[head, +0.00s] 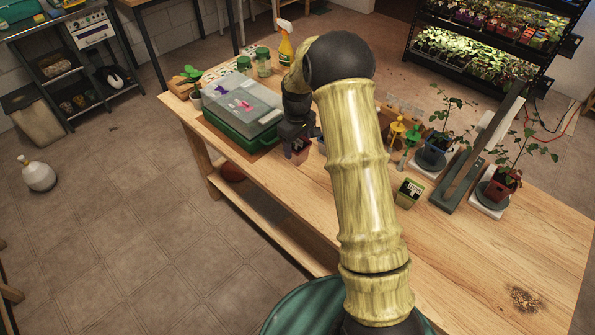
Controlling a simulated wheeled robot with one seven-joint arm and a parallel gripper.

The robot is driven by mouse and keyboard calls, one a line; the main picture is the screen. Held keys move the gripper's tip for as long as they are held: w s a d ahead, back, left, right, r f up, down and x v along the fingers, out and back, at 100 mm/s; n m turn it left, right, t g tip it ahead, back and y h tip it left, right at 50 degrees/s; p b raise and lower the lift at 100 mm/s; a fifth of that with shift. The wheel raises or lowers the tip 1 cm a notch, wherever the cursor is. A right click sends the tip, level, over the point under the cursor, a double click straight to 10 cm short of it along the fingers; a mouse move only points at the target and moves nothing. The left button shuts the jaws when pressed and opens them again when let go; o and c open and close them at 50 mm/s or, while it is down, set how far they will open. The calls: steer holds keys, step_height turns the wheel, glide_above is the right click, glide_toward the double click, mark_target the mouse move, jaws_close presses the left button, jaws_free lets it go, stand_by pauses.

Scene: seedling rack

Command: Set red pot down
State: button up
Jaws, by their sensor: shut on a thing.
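My gripper (297,138) points down over the wooden table, just right of the green case. It is shut on a small dark red pot (298,155), seen just below the fingers. My arm and fingers hide part of this pot, and I cannot tell whether its base touches the tabletop. Another red pot (497,189) with a leafy plant stands on a dark saucer on a white base at the table's right.
The green case (240,131) with a clear lid lies left of my gripper. A bluish pot (432,154) with a plant and a small labelled pot (408,193) stand to the right. A yellow spray bottle (285,45) stands behind.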

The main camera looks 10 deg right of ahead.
mark_target(297, 145)
step_height(297, 145, down, 5)
steer(key=shift+p, duration=0.4)
steer(key=shift+f+p, duration=0.35)
steer(key=shift+f, duration=1.55)
steer(key=o, duration=1.1)
steer(key=shift+f, duration=0.15)
steer(key=shift+c, duration=0.2)
step_height(297, 145, up, 12)
steer(key=shift+r+b, duration=0.2)
steer(key=shift+b, duration=0.95)
